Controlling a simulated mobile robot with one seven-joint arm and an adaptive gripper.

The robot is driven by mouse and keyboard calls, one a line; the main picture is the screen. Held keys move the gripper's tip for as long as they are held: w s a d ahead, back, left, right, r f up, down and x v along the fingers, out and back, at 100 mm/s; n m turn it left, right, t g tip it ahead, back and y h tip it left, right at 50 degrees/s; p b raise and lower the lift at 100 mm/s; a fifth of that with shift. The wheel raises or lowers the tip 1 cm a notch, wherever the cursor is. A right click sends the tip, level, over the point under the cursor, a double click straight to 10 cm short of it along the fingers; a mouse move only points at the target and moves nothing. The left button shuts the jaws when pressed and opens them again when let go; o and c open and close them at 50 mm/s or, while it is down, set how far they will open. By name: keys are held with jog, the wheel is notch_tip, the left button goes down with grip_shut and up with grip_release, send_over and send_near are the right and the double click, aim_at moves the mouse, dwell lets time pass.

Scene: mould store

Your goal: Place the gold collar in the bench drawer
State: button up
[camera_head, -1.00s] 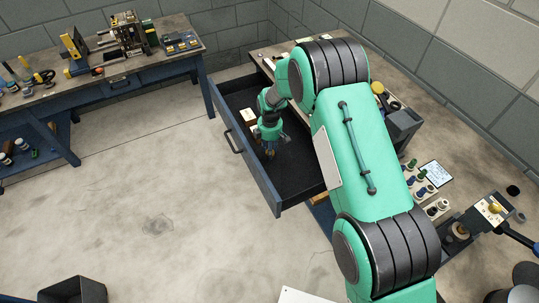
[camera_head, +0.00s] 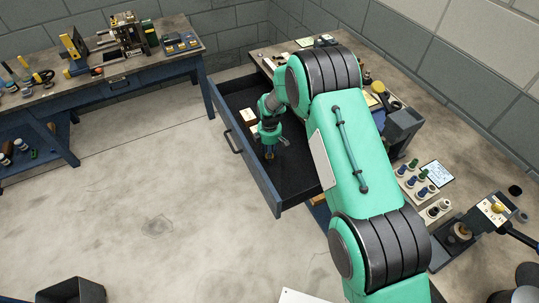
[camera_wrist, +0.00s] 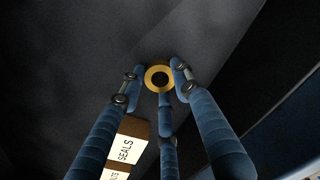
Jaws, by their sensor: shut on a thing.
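The gold collar (camera_wrist: 147,79) is a small ring with a dark hole, held between the blue fingertips of my gripper (camera_wrist: 158,84) in the wrist view. In the head view my gripper (camera_head: 270,151) points down inside the open bench drawer (camera_head: 263,182), which has a dark lining and a blue front. A dark drawer floor (camera_wrist: 60,60) lies beyond the collar in the wrist view. The gap between collar and floor is hard to judge. The collar is too small to make out surely in the head view.
A box labelled SEALS (camera_wrist: 125,150) lies in the drawer, close to my fingers; in the head view a pale box (camera_head: 248,116) sits by the drawer's left side. The bench top (camera_head: 445,130) to the right holds several items. Another bench (camera_head: 120,68) stands at the left, with clear floor between.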

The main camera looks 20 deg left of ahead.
jog(key=shift+f, duration=0.1)
jog(key=o, duration=1.2)
notch_tip(320, 180, up, 12)
jog(key=shift+r+p, duration=0.15)
jog(key=shift+p, duration=0.95)
